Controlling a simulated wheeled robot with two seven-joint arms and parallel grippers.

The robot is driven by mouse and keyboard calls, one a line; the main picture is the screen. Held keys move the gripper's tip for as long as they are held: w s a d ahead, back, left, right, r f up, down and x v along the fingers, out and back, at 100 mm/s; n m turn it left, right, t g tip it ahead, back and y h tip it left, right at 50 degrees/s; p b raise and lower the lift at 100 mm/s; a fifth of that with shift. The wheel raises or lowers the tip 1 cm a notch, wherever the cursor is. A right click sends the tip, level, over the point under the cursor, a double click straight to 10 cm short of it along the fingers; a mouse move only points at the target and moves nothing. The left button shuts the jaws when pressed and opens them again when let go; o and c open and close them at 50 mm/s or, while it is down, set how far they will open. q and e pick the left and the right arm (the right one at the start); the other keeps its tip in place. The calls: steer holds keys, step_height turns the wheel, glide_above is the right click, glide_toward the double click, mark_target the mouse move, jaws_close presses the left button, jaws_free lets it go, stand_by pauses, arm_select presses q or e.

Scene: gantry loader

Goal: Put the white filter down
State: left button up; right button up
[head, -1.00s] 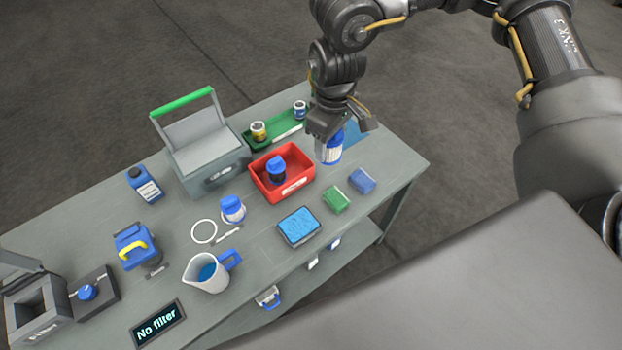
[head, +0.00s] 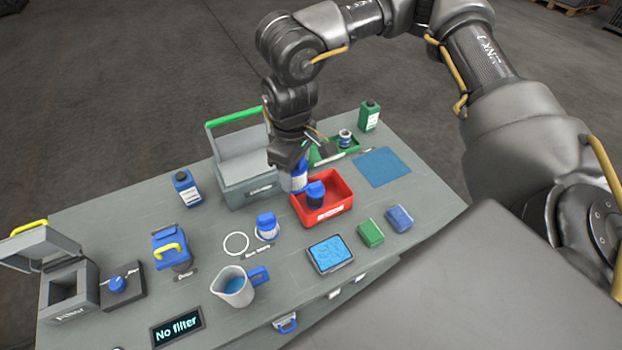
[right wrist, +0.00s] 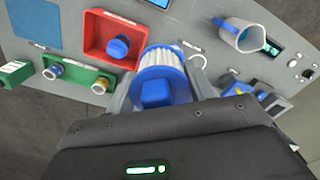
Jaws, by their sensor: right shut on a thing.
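The white filter (head: 298,178) has pleated white sides and blue ends. My right gripper (head: 291,166) is shut on it and holds it above the table, by the back left of the red bin in the head view. In the right wrist view the held white filter (right wrist: 162,75) sits between the fingers, its blue end towards the camera. A dark filter with a blue cap (head: 316,192) stands in the red bin (head: 338,207). Another blue-and-white filter (head: 266,226) stands beside a white ring (head: 236,244) marked on the table. My left gripper is not in view.
A grey box with its lid up (head: 245,190) is close to the held filter. A green tray (head: 325,152) with jars lies behind. A jug (head: 233,288), blue-screened pad (head: 330,254) and "No filter" display (head: 177,326) are in front. The blue mat (head: 382,167) is bare.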

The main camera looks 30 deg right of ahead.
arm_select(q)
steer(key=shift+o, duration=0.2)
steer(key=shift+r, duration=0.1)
arm_select(e)
steer(key=shift+s+d+f, duration=0.2)
steer(key=shift+s+f, duration=0.05)
steer(key=shift+f, duration=0.1)
steer(key=s+d+f+m+p, duration=0.2)
steer(key=s+d+f+m, duration=0.5)
steer(key=s+d+f, duration=0.55)
steer(key=b, duration=0.8)
glide_toward(363, 210)
steer(key=shift+s+a+f, duration=0.35)
steer(key=shift+s+a, duration=0.15)
steer(key=shift+a, duration=0.05)
steer(key=shift+w+d+f, duration=0.35)
steer(key=shift+d+f, duration=0.05)
steer(key=shift+f, duration=0.15)
step_height(363, 210, down, 3)
steer(key=shift+w+d+f+p, duration=0.1)
steer(key=shift+f+p, duration=0.05)
steer(key=shift+p, duration=0.2)
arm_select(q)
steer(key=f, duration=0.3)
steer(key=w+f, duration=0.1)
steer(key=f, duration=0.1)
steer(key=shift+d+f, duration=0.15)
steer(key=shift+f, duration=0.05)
